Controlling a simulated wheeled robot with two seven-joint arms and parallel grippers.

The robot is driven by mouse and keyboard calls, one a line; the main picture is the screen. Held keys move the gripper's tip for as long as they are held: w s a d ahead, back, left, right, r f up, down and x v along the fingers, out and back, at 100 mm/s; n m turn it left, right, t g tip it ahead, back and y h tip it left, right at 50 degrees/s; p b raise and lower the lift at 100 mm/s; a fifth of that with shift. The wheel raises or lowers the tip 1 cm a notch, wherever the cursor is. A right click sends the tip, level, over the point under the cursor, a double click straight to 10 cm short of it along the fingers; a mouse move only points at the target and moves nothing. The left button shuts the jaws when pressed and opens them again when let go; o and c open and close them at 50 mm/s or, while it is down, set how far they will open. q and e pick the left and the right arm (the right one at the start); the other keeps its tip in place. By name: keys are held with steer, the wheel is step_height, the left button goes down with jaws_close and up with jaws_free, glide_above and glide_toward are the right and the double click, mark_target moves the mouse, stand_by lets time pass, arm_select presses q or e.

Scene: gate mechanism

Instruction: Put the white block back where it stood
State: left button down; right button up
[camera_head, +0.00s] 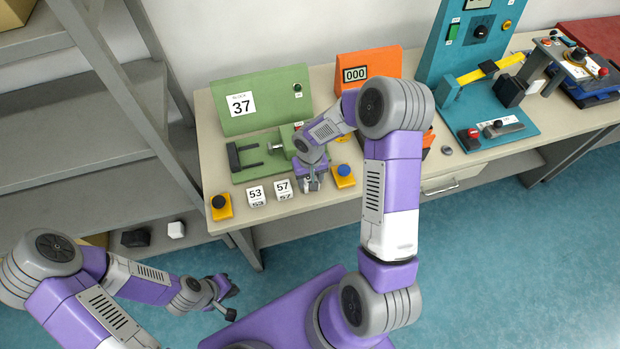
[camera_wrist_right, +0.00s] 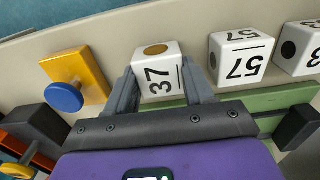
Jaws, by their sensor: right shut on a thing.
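A white block marked 37 (camera_wrist_right: 158,72) is between the fingers of my right gripper (camera_wrist_right: 163,88), which is shut on it; a gold dot shows on its top. In the head view my right gripper (camera_head: 312,184) is at the table's front edge, right of the block marked 57 and left of the blue button; it mostly hides the held block. I cannot tell whether the block touches the table. White blocks marked 53 (camera_head: 255,194) and 57 (camera_head: 284,189) stand in line to its left. My left gripper (camera_head: 230,300) is open and empty, low over the floor.
A green panel reading "BLOCK 37" (camera_head: 262,100) stands behind a green base with a black fork (camera_head: 240,158). A yellow-based blue button (camera_head: 344,174) and a black button (camera_head: 221,206) flank the blocks. An orange counter box (camera_head: 368,68) stands behind my right arm.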

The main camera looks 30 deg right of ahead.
steer(key=shift+f, duration=0.15)
steer(key=o, duration=1.3)
steer(key=shift+o, duration=0.2)
steer(key=shift+r, duration=0.4)
step_height(320, 180, up, 12)
steer(key=p, duration=0.2)
steer(key=shift+f, duration=0.15)
